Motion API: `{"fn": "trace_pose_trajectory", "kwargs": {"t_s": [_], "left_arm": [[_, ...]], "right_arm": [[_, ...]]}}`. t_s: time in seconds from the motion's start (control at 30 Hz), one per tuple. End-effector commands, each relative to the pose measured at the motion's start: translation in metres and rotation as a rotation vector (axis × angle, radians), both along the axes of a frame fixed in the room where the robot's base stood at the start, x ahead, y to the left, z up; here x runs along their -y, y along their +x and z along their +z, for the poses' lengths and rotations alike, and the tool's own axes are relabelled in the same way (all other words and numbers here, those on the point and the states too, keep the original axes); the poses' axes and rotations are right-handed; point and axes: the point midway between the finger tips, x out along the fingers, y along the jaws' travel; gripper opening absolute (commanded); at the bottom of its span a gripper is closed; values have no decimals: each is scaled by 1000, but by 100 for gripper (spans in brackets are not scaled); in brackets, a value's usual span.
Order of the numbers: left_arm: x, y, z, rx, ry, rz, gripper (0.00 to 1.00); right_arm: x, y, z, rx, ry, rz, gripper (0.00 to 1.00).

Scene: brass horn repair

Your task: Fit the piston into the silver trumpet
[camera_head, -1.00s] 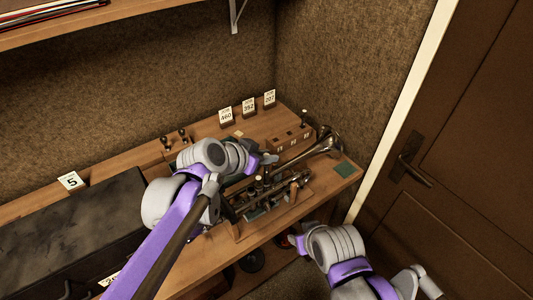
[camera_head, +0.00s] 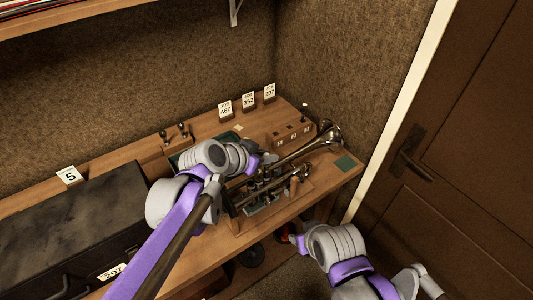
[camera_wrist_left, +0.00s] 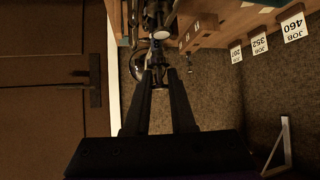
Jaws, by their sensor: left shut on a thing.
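The silver trumpet (camera_head: 310,148) lies along the right part of the bench, its bell (camera_head: 331,132) toward the back right corner. Its valve section is crowded by my left gripper (camera_head: 262,168), which is low over that area. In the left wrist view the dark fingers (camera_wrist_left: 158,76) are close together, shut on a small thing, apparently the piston. A pale round end (camera_wrist_left: 161,34) shows just beyond the fingertips; I cannot tell whether it belongs to the piston or the trumpet. Whether the piston touches a valve casing is hidden. My right gripper (camera_head: 294,238) is low beside the bench front; its jaws are unclear.
A wooden block (camera_head: 291,136) with labelled slots and an upright piece stands behind the trumpet. Job cards (camera_head: 248,101) stand along the back. A dark case (camera_head: 70,235) fills the left bench. A green pad (camera_head: 346,163) lies at the right end. A door (camera_head: 450,150) is at right.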

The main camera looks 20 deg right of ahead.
Motion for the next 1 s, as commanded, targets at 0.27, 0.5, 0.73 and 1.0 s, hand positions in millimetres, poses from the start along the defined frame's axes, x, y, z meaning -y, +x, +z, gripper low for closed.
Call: {"fn": "trace_pose_trajectory", "kwargs": {"t_s": [0.27, 0.5, 0.73, 1.0], "left_arm": [[0, 0, -8, -1, 0, 1, 0], [0, 0, -14, -1, -1, 1, 0], [0, 0, -20, -1, -1, 1, 0], [0, 0, -26, -1, 0, 1, 0]], "right_arm": [[0, -3, -5, -5, 0, 0, 50], [0, -5, -9, -9, 0, 0, 50], [0, -7, -13, -12, 0, 0, 50], [0, -8, -17, -16, 0, 0, 50]]}}
